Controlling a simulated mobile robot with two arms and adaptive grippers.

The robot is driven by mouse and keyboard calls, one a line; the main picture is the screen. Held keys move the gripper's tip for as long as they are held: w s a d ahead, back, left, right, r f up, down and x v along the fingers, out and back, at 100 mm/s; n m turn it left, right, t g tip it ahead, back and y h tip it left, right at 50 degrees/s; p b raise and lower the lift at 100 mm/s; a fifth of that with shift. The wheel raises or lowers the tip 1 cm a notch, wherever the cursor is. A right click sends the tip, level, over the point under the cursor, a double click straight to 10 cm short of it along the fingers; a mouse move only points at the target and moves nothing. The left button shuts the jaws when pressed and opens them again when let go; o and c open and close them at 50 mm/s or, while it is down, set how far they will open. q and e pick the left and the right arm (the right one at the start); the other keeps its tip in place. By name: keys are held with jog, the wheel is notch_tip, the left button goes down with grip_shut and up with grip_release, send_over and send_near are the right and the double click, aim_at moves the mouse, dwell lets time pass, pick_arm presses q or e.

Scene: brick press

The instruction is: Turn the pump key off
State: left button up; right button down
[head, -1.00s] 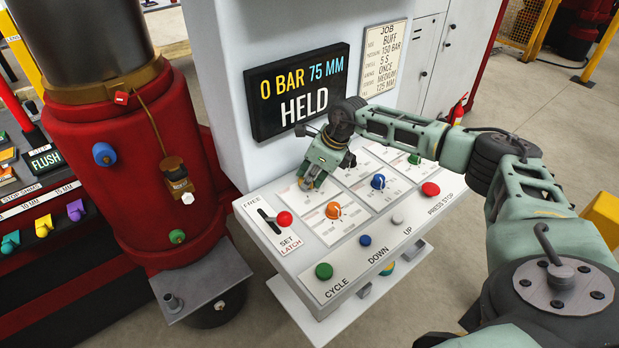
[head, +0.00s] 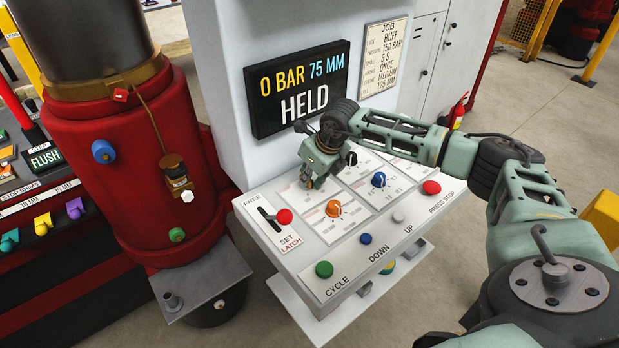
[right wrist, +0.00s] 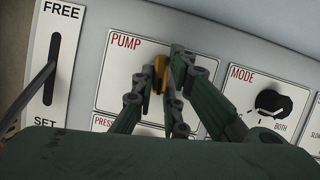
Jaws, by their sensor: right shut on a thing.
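The pump key (right wrist: 160,73) is a small yellow piece on the white PUMP panel (right wrist: 119,85) in the right wrist view. My right gripper (right wrist: 168,75) is shut on it, one finger on each side. In the head view my right gripper (head: 308,183) points down at the upper left of the sloped console (head: 262,238) and hides most of the key. The key's exact angle cannot be told. My left gripper is not in view.
Beside the PUMP panel is the black MODE knob (right wrist: 270,103). The FREE/SET lever with a red ball (head: 284,217) stands to the left. An orange knob (head: 333,209), a blue knob (head: 378,180) and a red press stop button (head: 431,187) are close by. The display (head: 297,90) reads 0 BAR 75 MM HELD.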

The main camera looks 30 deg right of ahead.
jog(key=m+b, duration=0.1)
jog(key=m+h+b, duration=0.1)
jog(key=m, duration=0.1)
jog(key=shift+a+f+m+b, duration=0.2)
jog(key=shift+m+b, duration=0.1)
jog(key=shift+b, duration=0.05)
jog(key=m+b, duration=0.1)
jog(key=m+h+b, duration=0.1)
jog(key=m, duration=0.1)
jog(key=shift+a+r+h+b, duration=0.1)
jog(key=shift+a+h+b, duration=0.05)
jog(key=shift+h+b, duration=0.15)
jog(key=shift+r+m, duration=0.1)
jog(key=shift+m, duration=0.4)
jog(key=shift+b, duration=0.3)
jog(key=c, duration=1.8)
grip_release()
jog(key=shift+o, duration=0.2)
